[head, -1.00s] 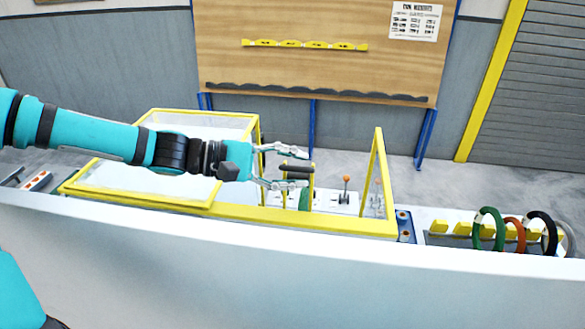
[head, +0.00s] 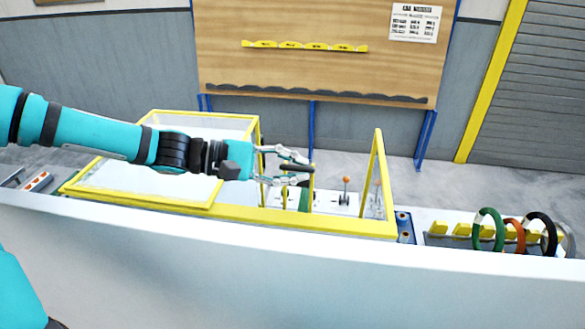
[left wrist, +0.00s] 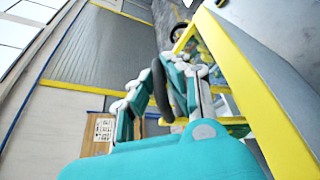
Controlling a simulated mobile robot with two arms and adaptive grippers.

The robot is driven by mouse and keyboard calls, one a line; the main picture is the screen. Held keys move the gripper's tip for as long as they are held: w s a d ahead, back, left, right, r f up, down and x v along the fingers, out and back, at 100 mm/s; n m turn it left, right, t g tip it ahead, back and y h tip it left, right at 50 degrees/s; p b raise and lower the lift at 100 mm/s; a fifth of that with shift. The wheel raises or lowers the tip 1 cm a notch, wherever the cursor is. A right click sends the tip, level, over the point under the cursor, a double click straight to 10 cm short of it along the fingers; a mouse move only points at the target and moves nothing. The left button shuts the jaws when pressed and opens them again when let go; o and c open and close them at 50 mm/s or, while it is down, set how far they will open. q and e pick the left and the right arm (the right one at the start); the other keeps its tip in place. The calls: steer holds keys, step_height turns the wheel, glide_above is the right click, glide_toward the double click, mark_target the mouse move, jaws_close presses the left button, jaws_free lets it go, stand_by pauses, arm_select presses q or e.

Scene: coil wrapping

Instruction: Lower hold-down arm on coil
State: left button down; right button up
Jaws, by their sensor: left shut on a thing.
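My left gripper (head: 300,169) reaches in from the left over the machine bed, with its fingers closed around a black handle bar (head: 294,167). The left wrist view also shows the black bar (left wrist: 161,88) between the fingers. The bar sits at the top of a yellow upright piece, which looks like the hold-down arm (head: 311,182). A green coil (head: 303,199) stands just below the gripper, partly hidden by the yellow piece and the fingers. Whether the arm touches the coil cannot be told. My right gripper is not in view.
A yellow-framed clear cover (head: 165,207) lies to the left, and a yellow frame (head: 378,165) rises to the right. An orange-knobbed lever (head: 346,182) stands between. Green (head: 478,230), orange and black rings hang on a rack at the right.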

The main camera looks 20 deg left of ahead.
arm_select(q)
steer(key=w+a+f, duration=0.3)
steer(key=w, duration=0.8)
steer(key=shift+w+a+p, duration=0.2)
steer(key=shift+w+p, duration=0.2)
steer(key=shift+p, duration=0.05)
steer(key=c, duration=1.4)
jaws_free()
steer(key=shift+f, duration=0.1)
steer(key=v, duration=1.2)
steer(key=shift+f, duration=0.1)
